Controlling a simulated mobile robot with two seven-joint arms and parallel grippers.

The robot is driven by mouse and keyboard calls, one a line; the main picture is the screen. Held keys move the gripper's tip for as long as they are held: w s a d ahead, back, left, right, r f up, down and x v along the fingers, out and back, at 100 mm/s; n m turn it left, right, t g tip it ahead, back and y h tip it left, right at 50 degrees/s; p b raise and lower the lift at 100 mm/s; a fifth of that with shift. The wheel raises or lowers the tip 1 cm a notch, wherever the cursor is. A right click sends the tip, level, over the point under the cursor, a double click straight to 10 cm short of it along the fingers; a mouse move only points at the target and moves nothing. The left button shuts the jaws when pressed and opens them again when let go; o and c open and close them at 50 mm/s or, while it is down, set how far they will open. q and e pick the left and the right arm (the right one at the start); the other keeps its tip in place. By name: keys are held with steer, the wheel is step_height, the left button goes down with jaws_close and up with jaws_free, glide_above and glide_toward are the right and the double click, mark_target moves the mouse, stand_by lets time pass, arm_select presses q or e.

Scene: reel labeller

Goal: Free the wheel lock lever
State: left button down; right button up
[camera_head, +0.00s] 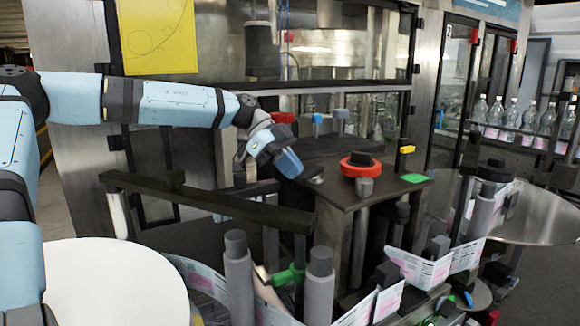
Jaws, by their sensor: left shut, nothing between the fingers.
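My left arm comes in from the left, and my left gripper (289,163) is shut and empty above the left part of the dark machine table (338,190). A red wheel (361,170) with a black hub lies on that table, to the right of my gripper and apart from it. A grey cylinder stands at the wheel's front edge. I cannot tell for sure which part is the wheel lock lever; a green lever-like part (288,275) sits lower down between two grey rollers. My right gripper is not in view.
A dark bar (210,202) crosses in front of the table on the left. A white round reel (110,285) lies at the lower left. Grey rollers (320,285) guide a printed label web (437,268). Bottles (512,118) stand in a row at the right.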

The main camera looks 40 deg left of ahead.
mark_target(305, 176)
arm_select(q)
steer(key=shift+s+d+r+n+t+p, duration=0.1)
steer(key=shift+s+d+n+t+p, duration=0.15)
steer(key=shift+d, duration=0.25)
steer(key=shift+s+d+r+n+t+p, duration=0.1)
steer(key=shift+s+d+n+t+p, duration=0.05)
steer(key=shift+d+n+p, duration=0.25)
steer(key=shift+w+d+f, duration=0.1)
steer(key=shift+d+f, duration=0.05)
steer(key=shift+d, duration=0.45)
steer(key=shift+a, duration=0.2)
